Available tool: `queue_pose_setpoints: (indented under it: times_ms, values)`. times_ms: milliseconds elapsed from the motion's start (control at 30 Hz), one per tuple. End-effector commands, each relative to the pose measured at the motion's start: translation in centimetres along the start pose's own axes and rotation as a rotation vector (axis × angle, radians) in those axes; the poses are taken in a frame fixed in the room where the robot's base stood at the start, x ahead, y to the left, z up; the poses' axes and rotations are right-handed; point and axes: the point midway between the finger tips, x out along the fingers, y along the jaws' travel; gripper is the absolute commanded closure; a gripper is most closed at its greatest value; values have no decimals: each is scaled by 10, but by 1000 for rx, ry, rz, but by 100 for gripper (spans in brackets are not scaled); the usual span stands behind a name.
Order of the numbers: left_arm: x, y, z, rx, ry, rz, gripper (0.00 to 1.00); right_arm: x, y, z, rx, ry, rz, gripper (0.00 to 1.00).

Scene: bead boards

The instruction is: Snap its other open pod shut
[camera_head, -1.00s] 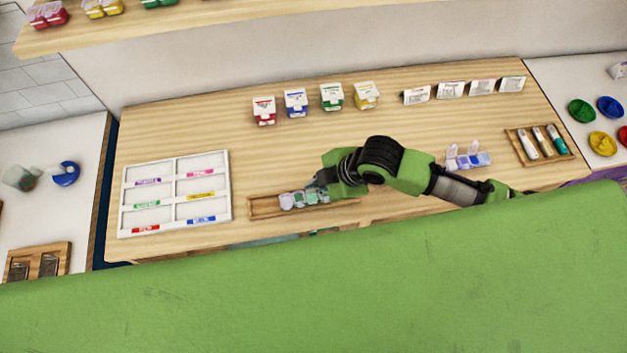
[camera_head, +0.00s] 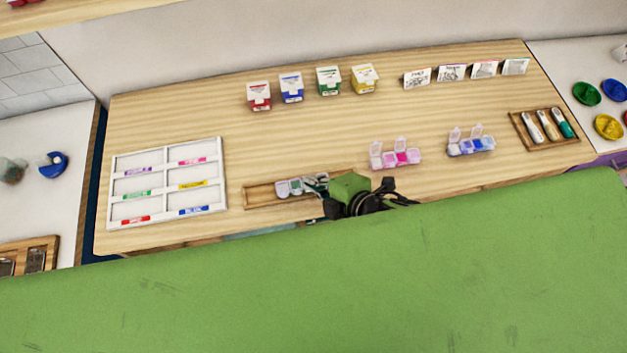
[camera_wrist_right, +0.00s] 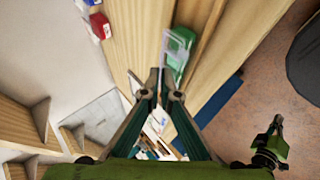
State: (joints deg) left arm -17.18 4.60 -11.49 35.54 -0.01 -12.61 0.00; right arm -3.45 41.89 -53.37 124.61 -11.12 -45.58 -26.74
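The pod strip (camera_head: 288,187), with whitish and green parts, sits in the wooden tray (camera_head: 262,195) at the table's front. My right gripper (camera_head: 320,184) is over the strip's right end and hides part of it. In the right wrist view a green pod (camera_wrist_right: 181,60) with a raised clear lid (camera_wrist_right: 174,42) lies just beyond the fingertips. The right gripper (camera_wrist_right: 163,82) looks shut and empty, its tips close together; contact with the lid cannot be told. A small green and black arm part (camera_wrist_right: 272,142), probably my left gripper, shows at lower right there; its fingers are unclear.
Pink (camera_head: 398,157) and blue (camera_head: 470,145) pod strips with open lids stand to the right. A white sorting board (camera_head: 167,182) is on the left. Bead boxes (camera_head: 328,82) and cards (camera_head: 484,69) line the back. A pen tray (camera_head: 544,129) is at right.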

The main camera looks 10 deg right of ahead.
Motion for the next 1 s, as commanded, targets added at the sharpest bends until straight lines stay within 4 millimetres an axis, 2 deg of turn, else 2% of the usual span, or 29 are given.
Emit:
queue_pose_setpoints:
  times_ms: [267, 367, 700, 833, 1000]
  values:
    - [0, 0, 0, 0, 0, 0, 100, 0, 0, 0, 0, -1, 0, 100]
    - [0, 0, 0, 0, -1, 0, 100, 0, 0, 0, 0, -1, 0, 81]
    - [0, -1, 2, -1, -3, -2, 100, -1, 0, 0, 0, -1, 0, 81]
    - [0, -1, 2, -1, -2, -1, 100, -14, -1, 1, 0, 0, -2, 81]
    - [0, 0, 1, -1, -1, 0, 100, -43, -2, 1, -2, -1, -3, 81]
